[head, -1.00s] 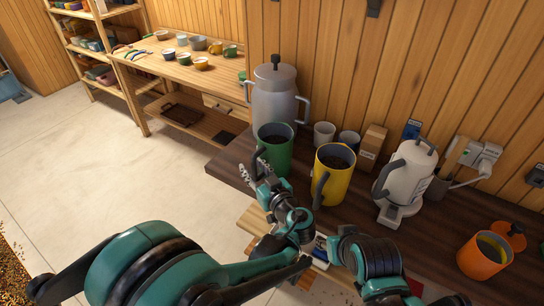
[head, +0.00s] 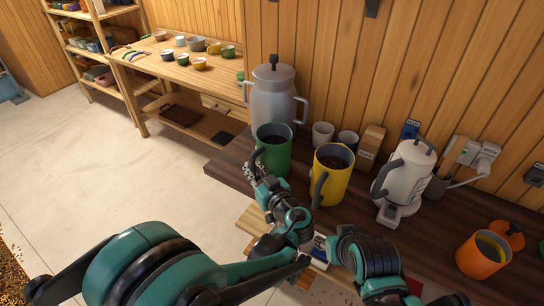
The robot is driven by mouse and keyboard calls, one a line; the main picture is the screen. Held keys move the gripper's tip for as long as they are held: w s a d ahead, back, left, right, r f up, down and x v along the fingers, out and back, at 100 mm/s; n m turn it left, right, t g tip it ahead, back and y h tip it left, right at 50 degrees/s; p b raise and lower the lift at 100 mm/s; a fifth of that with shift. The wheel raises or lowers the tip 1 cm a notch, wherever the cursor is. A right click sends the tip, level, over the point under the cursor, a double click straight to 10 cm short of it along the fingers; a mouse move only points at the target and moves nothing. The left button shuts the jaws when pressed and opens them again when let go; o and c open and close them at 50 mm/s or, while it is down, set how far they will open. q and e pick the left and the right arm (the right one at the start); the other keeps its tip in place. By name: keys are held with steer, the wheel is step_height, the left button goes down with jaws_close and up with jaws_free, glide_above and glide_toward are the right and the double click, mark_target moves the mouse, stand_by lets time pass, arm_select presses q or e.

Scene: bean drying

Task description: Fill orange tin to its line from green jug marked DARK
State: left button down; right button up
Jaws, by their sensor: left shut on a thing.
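The green jug (head: 279,153) stands upright on the dark counter, with dark contents inside and its handle facing left. No DARK marking is readable from here. My left gripper (head: 255,170) is at the jug's handle and shut on it; the fingers are partly hidden by the wrist. The orange tin (head: 479,259) stands open at the right of the counter, with a yellowish interior; its line cannot be made out. My right arm shows at the lower middle, but its gripper is not visible.
A yellow jug (head: 330,178) with dark contents stands just right of the green jug. A large grey urn (head: 274,98) is behind it. A white kettle-like appliance (head: 408,175) stands between the yellow jug and tin. An orange lid (head: 508,235) lies behind the tin.

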mark_target(253, 159)
arm_select(q)
steer(key=shift+r, duration=0.2)
steer(key=shift+r+p, duration=1.75)
steer(key=shift+r, duration=0.6)
steer(key=shift+s+f, duration=0.1)
steer(key=shift+f, duration=0.05)
